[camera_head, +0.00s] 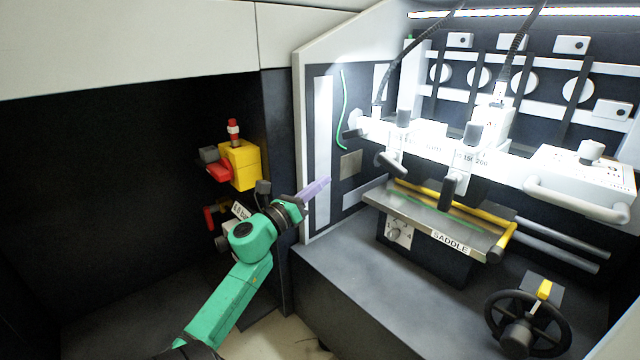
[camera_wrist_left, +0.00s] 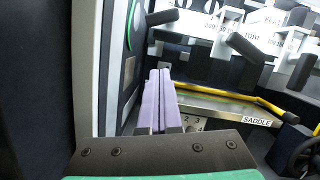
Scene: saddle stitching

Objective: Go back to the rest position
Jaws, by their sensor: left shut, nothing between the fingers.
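My left gripper (camera_head: 316,189) has purple fingers and comes in from the left on a green arm in the head view. Its fingers lie side by side, shut with nothing between them, in the left wrist view (camera_wrist_left: 158,98). It is in front of the machine's left side panel and left of the metal saddle table (camera_head: 428,222), apart from it as far as I can tell. The table, labelled SADDLE, also shows in the left wrist view (camera_wrist_left: 222,110). My right gripper is not in view.
A yellow box with a red switch (camera_head: 240,165) is on the dark wall behind my left arm. A black handwheel (camera_head: 527,322) stands at the lower right. A white handle (camera_head: 575,200) and a yellow bar (camera_head: 460,205) stick out on the machine. The dark area at left looks clear.

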